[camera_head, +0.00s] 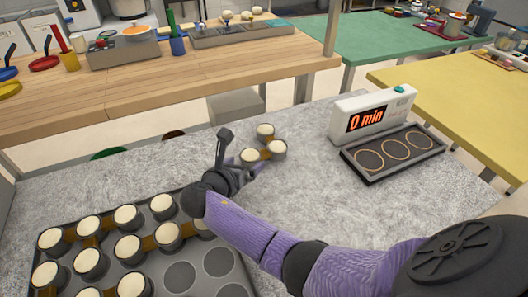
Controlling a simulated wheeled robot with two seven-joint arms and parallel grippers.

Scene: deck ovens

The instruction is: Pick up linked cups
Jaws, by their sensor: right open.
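Linked dark cups with pale tops (265,132) stand as a group of three on the grey speckled table, with brownish links between them. My right gripper (243,153) is open just left of this group, one finger pointing up and the other reaching toward the front cups. I cannot tell whether it touches them. A dark tray (248,270) at the lower left holds more linked cups (129,217) in rows. Several round places at its right side are empty. My forearm and gripper hide part of the tray's far right corner. My left gripper is out of view.
A white device (375,113) reading "0 min" stands at the right, with a dark plate (393,153) marked with three rings before it. A wooden table (150,85) lies behind, with green (395,38) and yellow (470,95) tables to the right. The grey surface around the group is mostly clear.

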